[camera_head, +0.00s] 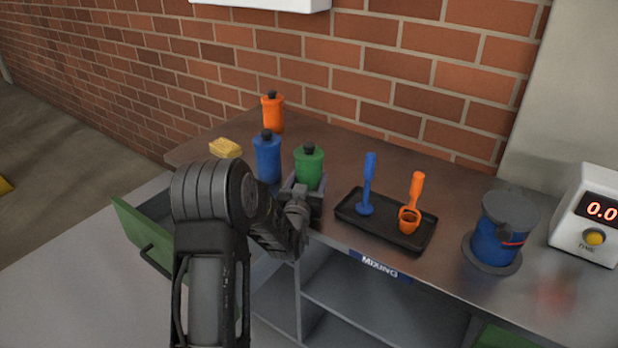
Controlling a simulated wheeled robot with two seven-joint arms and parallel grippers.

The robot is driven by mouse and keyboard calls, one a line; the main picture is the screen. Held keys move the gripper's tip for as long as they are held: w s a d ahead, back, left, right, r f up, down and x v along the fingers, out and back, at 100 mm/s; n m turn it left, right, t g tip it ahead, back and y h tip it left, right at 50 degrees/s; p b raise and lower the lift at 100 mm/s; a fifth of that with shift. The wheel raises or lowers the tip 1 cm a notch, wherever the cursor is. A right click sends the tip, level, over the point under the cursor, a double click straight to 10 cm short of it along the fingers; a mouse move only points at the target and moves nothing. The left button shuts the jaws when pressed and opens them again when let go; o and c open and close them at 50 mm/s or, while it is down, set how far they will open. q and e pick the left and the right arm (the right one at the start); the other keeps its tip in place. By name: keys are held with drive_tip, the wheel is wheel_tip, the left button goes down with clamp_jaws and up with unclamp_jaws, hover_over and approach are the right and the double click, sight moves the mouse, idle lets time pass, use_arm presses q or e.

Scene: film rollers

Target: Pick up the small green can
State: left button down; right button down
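The small green can (309,168) with a dark cap stands upright at the front of the workbench, between the blue can and the black tray. My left gripper (304,193) is at the can's lower part, with its dark fingers around or close against it. The gripper hides the can's base, and I cannot tell whether the fingers press on it. My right gripper is not in view.
A blue can (267,157) stands just left of the green one, an orange can (272,112) behind. A yellow block (225,148) lies left. The black tray (377,234) holds blue and orange scoops. A green-fronted drawer (143,240) is open below.

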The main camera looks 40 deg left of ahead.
sight(308, 149)
use_arm(q)
drive_tip(key=shift+r, duration=0.2)
wheel_tip(308, 149, up, 10)
drive_tip(key=shift+f, duration=0.1)
idle(0.4)
idle(0.5)
